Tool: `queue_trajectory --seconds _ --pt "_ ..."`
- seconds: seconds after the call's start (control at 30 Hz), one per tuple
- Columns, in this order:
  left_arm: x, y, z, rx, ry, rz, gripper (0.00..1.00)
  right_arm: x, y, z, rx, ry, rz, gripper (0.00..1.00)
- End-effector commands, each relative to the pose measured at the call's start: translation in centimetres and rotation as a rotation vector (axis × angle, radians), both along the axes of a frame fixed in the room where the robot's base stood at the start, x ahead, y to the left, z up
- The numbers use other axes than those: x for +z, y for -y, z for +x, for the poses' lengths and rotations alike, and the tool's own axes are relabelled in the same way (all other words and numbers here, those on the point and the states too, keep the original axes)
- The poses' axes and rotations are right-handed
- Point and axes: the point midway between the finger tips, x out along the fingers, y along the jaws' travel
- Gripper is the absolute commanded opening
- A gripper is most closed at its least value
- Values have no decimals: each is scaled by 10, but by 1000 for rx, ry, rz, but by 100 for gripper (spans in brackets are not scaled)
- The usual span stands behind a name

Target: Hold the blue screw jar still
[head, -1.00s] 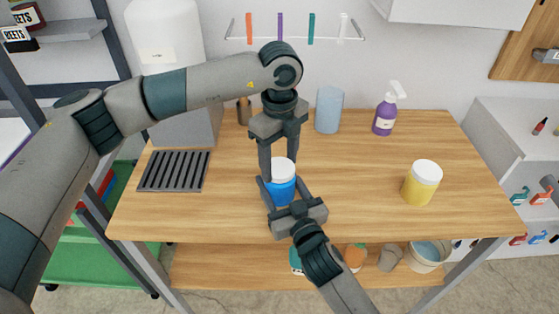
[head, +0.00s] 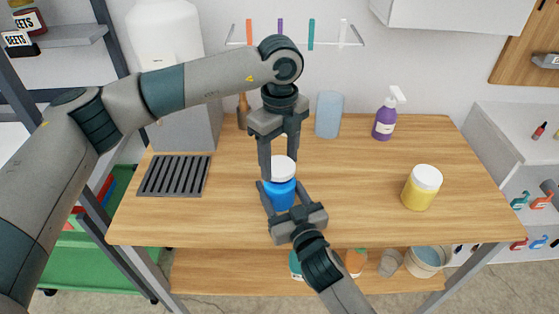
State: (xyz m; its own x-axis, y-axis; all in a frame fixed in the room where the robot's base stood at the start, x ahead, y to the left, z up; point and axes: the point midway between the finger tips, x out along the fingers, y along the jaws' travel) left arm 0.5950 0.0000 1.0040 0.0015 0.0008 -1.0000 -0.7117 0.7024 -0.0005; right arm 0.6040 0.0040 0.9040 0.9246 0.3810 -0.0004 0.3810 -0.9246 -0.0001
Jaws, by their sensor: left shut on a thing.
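The blue screw jar (head: 281,196) stands on the wooden table, left of its middle, with a white lid (head: 284,169) on top. My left gripper (head: 280,168) comes down from above, shut on the white lid with a finger on each side. My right gripper (head: 281,187) reaches in from the front, low over the table, with its fingers on either side of the blue body. Whether these fingers press on the jar cannot be told. The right gripper's fingers hide part of the jar's lower sides.
A yellow jar with a white lid (head: 422,188) stands at the right. A purple spray bottle (head: 384,118) and a pale blue cylinder (head: 329,115) stand at the back. A dark slatted grate (head: 174,176) lies at the left. The table between the blue and yellow jars is clear.

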Motion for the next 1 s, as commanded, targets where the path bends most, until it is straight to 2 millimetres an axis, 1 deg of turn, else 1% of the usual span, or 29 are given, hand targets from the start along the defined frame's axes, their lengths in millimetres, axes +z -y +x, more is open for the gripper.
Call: queue_trajectory --seconds 0.37,0.47,0.7,0.8,1.0 --pt "3 0 0 0 1 -1 29 0 0 0 0 0 0 0" --pt "10 0 0 0 1 0 29 0 0 0 0 0 0 0" --pt "35 0 0 0 1 -1 29 0 0 0 0 0 0 0" --pt "39 0 0 0 1 -1 29 0 0 0 0 0 0 0" --pt "40 0 0 0 0 0 29 0 0 0 0 0 0 0"
